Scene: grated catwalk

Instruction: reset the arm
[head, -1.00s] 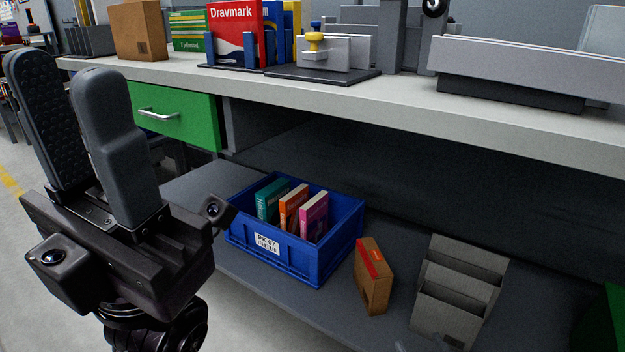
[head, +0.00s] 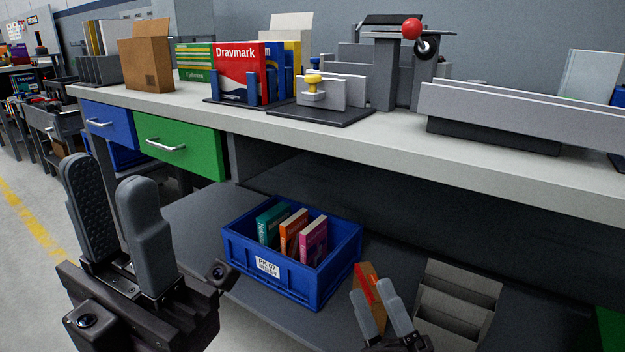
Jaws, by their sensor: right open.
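My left gripper (head: 107,180) is large in the near left of the head view. Its two grey padded fingers point up, apart, with nothing between them. My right gripper (head: 372,286) shows at the bottom, right of centre, fingers up and apart. It overlaps the brown holder with a red item (head: 369,283) on the lower shelf; I cannot tell whether they touch. I see nothing held in it. Most of both arms is out of frame.
A blue bin (head: 322,282) with three books stands on the lower shelf (head: 200,215). A grey tiered rack (head: 455,300) is to its right. The workbench top (head: 390,139) above carries a cardboard box (head: 146,62), upright books and grey fixtures. Floor shows at left.

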